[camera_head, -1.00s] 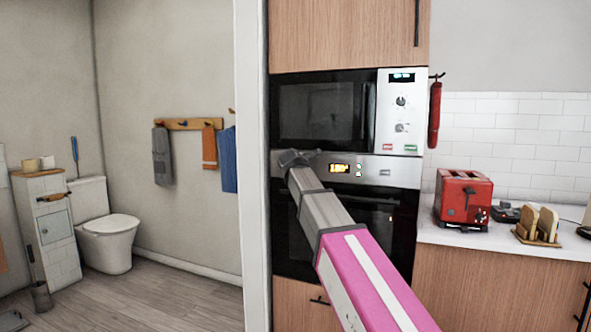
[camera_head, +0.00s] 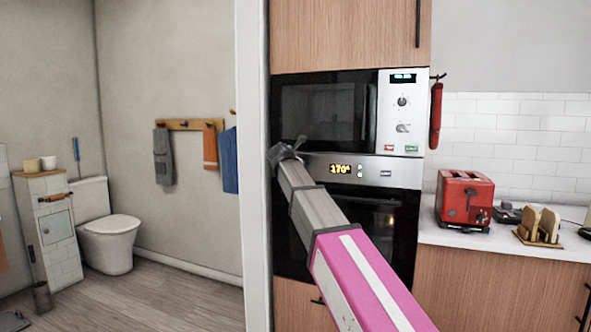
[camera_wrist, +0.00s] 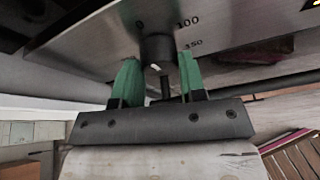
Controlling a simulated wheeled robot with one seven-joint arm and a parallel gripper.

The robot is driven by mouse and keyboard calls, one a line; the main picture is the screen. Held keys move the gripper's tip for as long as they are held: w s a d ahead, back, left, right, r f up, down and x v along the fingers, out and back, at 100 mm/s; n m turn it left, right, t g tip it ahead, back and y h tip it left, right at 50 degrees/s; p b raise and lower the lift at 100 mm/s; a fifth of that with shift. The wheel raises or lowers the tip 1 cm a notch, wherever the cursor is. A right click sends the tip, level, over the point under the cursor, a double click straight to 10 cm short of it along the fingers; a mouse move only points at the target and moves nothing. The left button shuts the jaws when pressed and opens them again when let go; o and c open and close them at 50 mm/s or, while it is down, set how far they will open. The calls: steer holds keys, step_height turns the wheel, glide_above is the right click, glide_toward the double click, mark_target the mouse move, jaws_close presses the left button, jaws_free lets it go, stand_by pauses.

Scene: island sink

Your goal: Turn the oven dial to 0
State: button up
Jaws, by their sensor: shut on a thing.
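The oven dial (camera_wrist: 158,48) is a dark round knob on the metal control panel in the wrist view, with the marks 0, 100 and 150 around it and a pale mark on its lower face. My gripper (camera_wrist: 158,80) has its green fingers shut on the dial, one on each side. In the head view my gripper (camera_head: 286,153) is at the left end of the oven panel, and the dial is hidden there. The oven display (camera_head: 340,169) reads about 170° in orange. The oven (camera_head: 389,235) has a dark glass door with a faint glow inside.
A microwave (camera_head: 320,110) sits above the oven in the wooden cabinet. A counter at right holds a red toaster (camera_head: 464,200) and a toast rack (camera_head: 540,226). A white wall edge (camera_head: 252,200) stands close left of the oven.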

stand_by(0.4)
steer(key=o, duration=0.9)
steer(key=v, duration=1)
steer(key=shift+s+a+r, duration=0.1)
steer(key=shift+s, duration=0.25)
